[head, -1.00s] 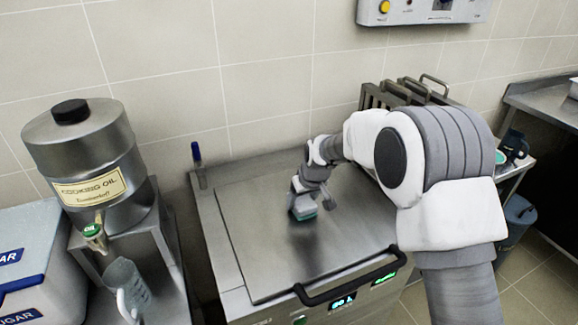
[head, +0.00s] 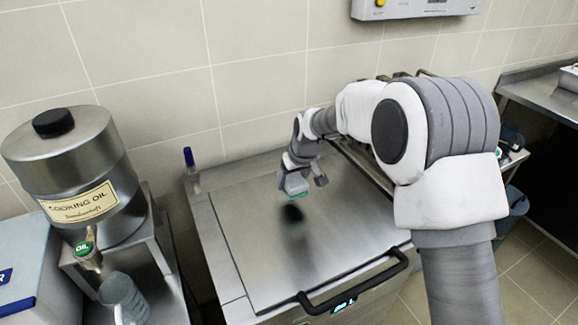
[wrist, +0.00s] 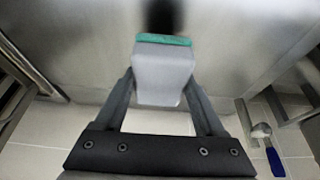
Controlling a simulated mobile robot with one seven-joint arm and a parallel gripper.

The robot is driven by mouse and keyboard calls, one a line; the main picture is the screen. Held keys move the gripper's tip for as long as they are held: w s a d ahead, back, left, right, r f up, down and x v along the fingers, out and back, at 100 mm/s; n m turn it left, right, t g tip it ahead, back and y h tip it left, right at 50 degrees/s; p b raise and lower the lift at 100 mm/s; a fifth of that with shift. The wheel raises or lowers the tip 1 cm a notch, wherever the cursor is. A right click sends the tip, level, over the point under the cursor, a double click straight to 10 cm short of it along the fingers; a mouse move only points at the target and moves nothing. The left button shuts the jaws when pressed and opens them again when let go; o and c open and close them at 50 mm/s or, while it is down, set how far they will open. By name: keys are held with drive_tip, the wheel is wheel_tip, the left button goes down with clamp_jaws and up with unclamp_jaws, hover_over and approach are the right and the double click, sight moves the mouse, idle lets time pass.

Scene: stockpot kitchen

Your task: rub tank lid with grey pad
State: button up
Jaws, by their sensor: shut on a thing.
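The tank lid (head: 345,235) is a broad flat steel plate, closed, with a black bar handle (head: 355,285) at its front edge. My gripper (head: 298,172) is above the back middle part of the lid. It is shut on the grey pad (head: 292,186), a grey block with a green underside. In the wrist view the pad (wrist: 163,75) sits between both fingers, its green edge facing the lid (wrist: 80,45). The pad looks a little above the lid. A dark patch (head: 292,213) shows on the lid just in front of the pad; I cannot tell whether it is shadow or a stain.
A cooking oil drum (head: 70,165) on a stand and a clear jug (head: 122,298) are at left. Metal racks (head: 365,165) stand right of the tank, near my arm. The tiled wall is close behind.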

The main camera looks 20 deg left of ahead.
drive_tip(key=shift+r+p, duration=0.7)
drive_tip(key=shift+r, duration=0.9)
